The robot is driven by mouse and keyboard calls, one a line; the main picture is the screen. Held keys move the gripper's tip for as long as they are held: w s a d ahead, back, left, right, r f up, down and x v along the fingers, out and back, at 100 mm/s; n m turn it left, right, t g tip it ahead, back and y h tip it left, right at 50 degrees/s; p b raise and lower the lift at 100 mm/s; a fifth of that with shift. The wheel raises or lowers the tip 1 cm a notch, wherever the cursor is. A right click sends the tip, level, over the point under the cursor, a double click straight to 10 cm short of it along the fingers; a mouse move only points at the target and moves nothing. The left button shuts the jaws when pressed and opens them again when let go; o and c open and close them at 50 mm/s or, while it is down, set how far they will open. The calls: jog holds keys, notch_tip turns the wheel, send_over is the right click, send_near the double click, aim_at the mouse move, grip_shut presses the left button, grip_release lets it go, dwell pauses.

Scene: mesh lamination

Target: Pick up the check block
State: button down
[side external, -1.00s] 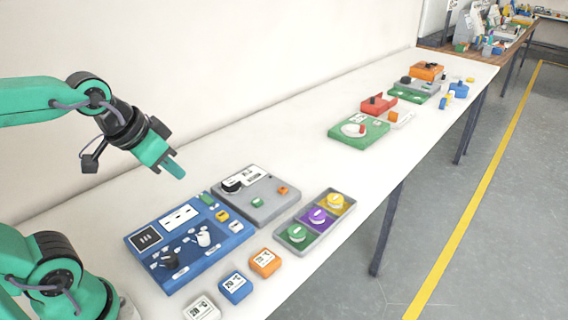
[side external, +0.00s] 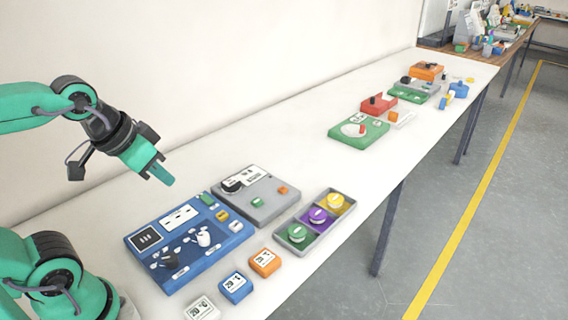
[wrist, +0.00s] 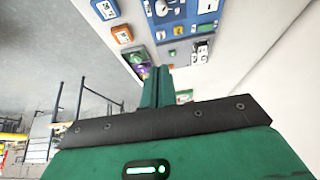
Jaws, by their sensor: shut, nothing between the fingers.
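Three small labelled blocks stand in a row on the white table: a white one (side external: 202,308), a blue one (side external: 236,287) and an orange one (side external: 265,263). I cannot tell which is the check block. The orange block (wrist: 123,34) and the blue block (wrist: 106,9) also show at the upper left of the wrist view. My green gripper (side external: 164,177) is shut and empty. It hangs in the air at the left, above and behind the blue panel, apart from the blocks. Its fingers (wrist: 157,78) lie together in the wrist view.
A blue panel (side external: 160,278) with knobs and a grey panel (side external: 262,212) lie behind the blocks. A grey tray (side external: 277,240) with green, purple and yellow compartments holds round-topped pieces. A green board (side external: 343,136) and other boards stand farther right. The table between is clear.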

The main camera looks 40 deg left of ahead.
dwell(0.3)
jog(key=c, duration=0.8)
grip_release()
jog(key=shift+c, duration=0.2)
jog(key=shift+w, duration=0.1)
jog(key=w+a+f+g, duration=0.2)
jog(key=w+a+f, duration=0.15)
jog(key=w, duration=0.65)
jog(key=w+a+f+g, duration=0.2)
jog(key=w+a, duration=0.3)
jog(key=w, duration=0.4)
jog(key=shift+g, duration=0.7)
jog(key=w+a+f, duration=0.1)
jog(key=f, duration=0.1)
jog(key=w+a+f, duration=0.2)
jog(key=f, duration=0.1)
jog(key=w+a+f, duration=0.1)
jog(key=w+f, duration=0.1)
jog(key=shift+w+a+f, duration=0.1)
jog(key=shift+a+f, duration=0.1)
jog(key=shift+a, duration=0.05)
jog(key=shift+w+a+f, duration=0.15)
jog(key=shift+a+f, duration=0.05)
jog(key=shift+f, duration=0.1)
jog(key=shift+f, duration=0.1)
